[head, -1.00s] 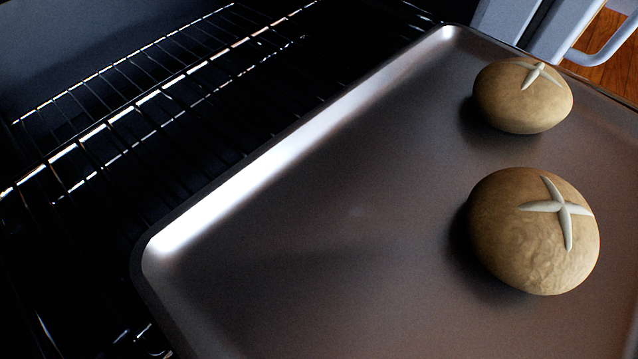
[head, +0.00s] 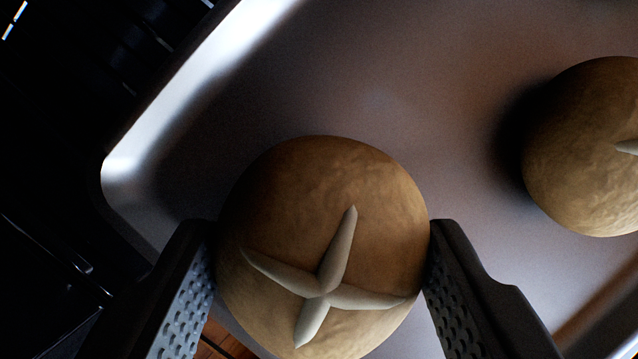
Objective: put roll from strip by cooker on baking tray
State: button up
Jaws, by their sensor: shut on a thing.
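My gripper (head: 322,270) shows at the bottom of the head view, one dark finger with a studded pad on each side. It is shut on a round brown roll (head: 290,200) with a pale cross cut in its top. The held roll is over the near left corner of the baking tray (head: 400,80). I cannot tell whether it touches the tray. The tray is a grey metal sheet with a raised bright rim. A second roll (head: 585,140) rests on the tray at the right, cut by the picture edge, apart from the held one.
The dark oven interior with rack wires (head: 145,35) lies left of the tray. The tray's upper middle is bare between its left rim and the second roll. A bit of wooden floor (head: 225,340) shows below the held roll.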

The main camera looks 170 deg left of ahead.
jog(key=shift+w+f, duration=0.2)
jog(key=shift+f, duration=0.1)
jog(key=shift+s+f, duration=0.1)
jog(key=shift+f, duration=0.35)
jog(key=o, duration=1.1)
jog(key=shift+f, duration=0.1)
jog(key=shift+c, duration=0.2)
